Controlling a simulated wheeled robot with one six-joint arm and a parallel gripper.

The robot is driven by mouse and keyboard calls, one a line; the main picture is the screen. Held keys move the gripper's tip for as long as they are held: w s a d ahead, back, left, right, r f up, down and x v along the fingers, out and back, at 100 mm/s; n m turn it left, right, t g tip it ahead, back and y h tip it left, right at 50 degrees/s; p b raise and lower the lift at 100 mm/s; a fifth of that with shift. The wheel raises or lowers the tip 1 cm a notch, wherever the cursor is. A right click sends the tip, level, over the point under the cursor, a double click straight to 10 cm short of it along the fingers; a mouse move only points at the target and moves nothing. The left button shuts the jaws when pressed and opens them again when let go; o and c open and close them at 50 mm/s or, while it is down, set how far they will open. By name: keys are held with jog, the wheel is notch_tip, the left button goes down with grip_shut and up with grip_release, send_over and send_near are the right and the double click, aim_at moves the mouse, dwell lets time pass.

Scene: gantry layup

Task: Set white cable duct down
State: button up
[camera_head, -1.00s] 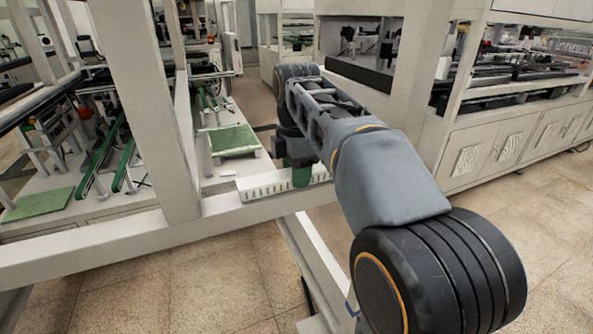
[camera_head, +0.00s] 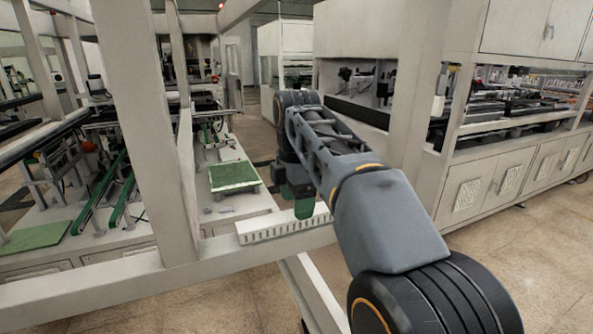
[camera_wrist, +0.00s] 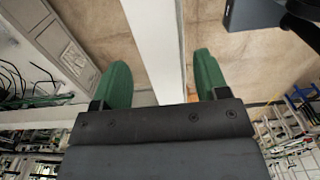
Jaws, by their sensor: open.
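The white cable duct (camera_head: 268,231), a pale strip with a row of slots along its side, lies along the white gantry beam (camera_head: 215,252) in the head view. My gripper (camera_head: 304,205) is at the duct's right part, and a green finger hides some of it. In the wrist view my gripper (camera_wrist: 162,72) is open, its two green fingers apart on either side of a long white surface. I cannot tell there whether that surface is duct or beam, or whether a finger touches it.
A white upright post (camera_head: 150,130) rises left of the duct. Behind the beam is a bench with a green board (camera_head: 234,176) and green rails (camera_head: 108,197). White cabinets (camera_head: 520,165) stand at the right. Tiled floor (camera_head: 500,250) is clear at the lower right.

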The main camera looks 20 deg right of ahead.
notch_tip(320, 180, up, 9)
jog(key=p, duration=0.1)
jog(key=shift+f, duration=0.1)
dwell(0.6)
